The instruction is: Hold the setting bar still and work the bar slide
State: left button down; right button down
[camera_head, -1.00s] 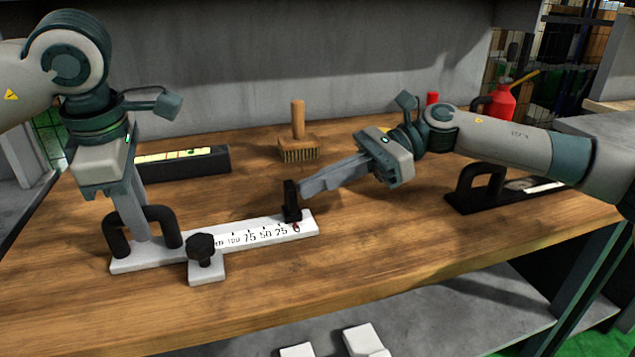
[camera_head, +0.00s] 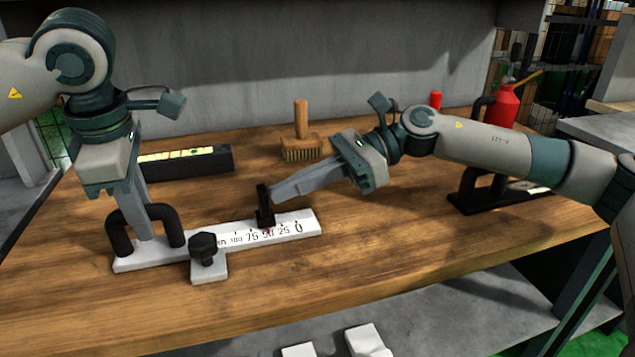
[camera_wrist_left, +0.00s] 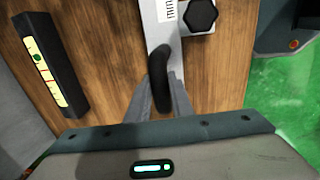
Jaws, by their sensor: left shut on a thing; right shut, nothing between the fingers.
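The white setting bar (camera_head: 308,224) lies flat on the bench, its printed scale facing up. My left gripper (camera_head: 146,232) is shut on the black handle (camera_head: 120,236) at the bar's left end; the handle also shows between the fingers in the left wrist view (camera_wrist_left: 160,75). A black knob (camera_head: 203,247) sits on a side block at the bar's front. The black bar slide (camera_head: 264,208) stands upright on the bar near the 50 to 75 marks. My right gripper (camera_head: 276,195) is shut and empty, its fingertips at the slide's right side, seemingly touching it.
A black level (camera_head: 190,163) with a yellow strip lies behind the bar, also in the left wrist view (camera_wrist_left: 48,65). A brush (camera_head: 301,140) stands at the back. A black handled tool (camera_head: 478,190) and red can (camera_head: 502,108) are at right. The bench front is clear.

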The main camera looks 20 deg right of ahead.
jog(key=shift+d, duration=0.15)
jog(key=v, duration=1.1)
jog(key=shift+d+r, duration=0.2)
jog(key=shift+d, duration=0.15)
pick_arm(q)
jog(key=c, duration=1.5)
grip_release()
jog(key=shift+r, duration=0.1)
jog(key=r, duration=0.4)
jog(key=s+r, duration=0.1)
jog(key=r, duration=0.2)
jog(key=s+r, duration=0.1)
jog(key=r, duration=0.3)
jog(key=shift+s+r, duration=0.2)
jog(key=shift+r, duration=0.1)
